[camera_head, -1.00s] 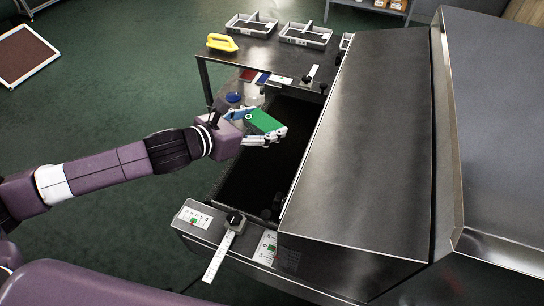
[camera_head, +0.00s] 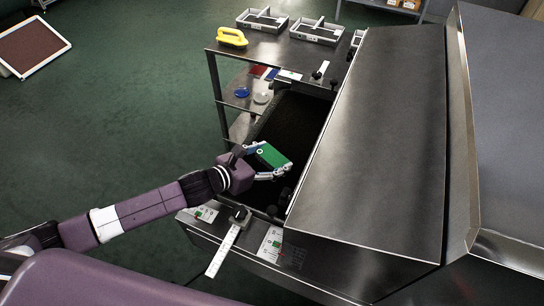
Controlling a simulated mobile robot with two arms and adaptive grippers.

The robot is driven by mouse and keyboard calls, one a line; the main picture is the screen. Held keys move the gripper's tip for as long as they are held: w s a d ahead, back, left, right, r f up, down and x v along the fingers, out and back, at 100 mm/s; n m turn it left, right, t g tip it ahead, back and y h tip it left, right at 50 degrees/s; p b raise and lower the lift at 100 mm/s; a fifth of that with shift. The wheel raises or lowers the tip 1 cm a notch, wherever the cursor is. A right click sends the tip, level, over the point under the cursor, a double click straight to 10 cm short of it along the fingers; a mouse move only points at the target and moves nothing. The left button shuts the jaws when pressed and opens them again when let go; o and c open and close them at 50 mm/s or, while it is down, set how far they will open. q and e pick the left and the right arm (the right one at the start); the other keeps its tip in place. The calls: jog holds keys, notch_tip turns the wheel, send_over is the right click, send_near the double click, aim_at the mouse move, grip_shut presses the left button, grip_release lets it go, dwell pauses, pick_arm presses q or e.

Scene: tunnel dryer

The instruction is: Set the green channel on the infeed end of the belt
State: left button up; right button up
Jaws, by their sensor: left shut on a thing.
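The green channel (camera_head: 271,156) is a small green block-like piece in the fingers of my left gripper (camera_head: 270,162). The gripper is shut on it and holds it over the near part of the dark belt (camera_head: 292,130). I cannot tell how high above the belt it is. The belt lies in an open trough to the left of the large steel dryer hood (camera_head: 375,130). The gripper hides part of the belt. My right gripper is not in view.
A steel table (camera_head: 275,48) at the back holds a yellow-handled tool (camera_head: 232,37) and grey divided trays (camera_head: 314,32). Blue and clear round items sit on a shelf below. A white ruler-like strip (camera_head: 224,250) sticks out at the trough's near edge. The hood blocks the right.

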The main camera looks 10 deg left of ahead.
pick_arm(q)
jog(key=o, duration=1.3)
jog(key=shift+s+a+r, duration=0.1)
jog(key=shift+s, duration=0.05)
jog(key=b+v, duration=0.1)
jog(key=v, duration=0.9)
jog(key=shift+v, duration=0.85)
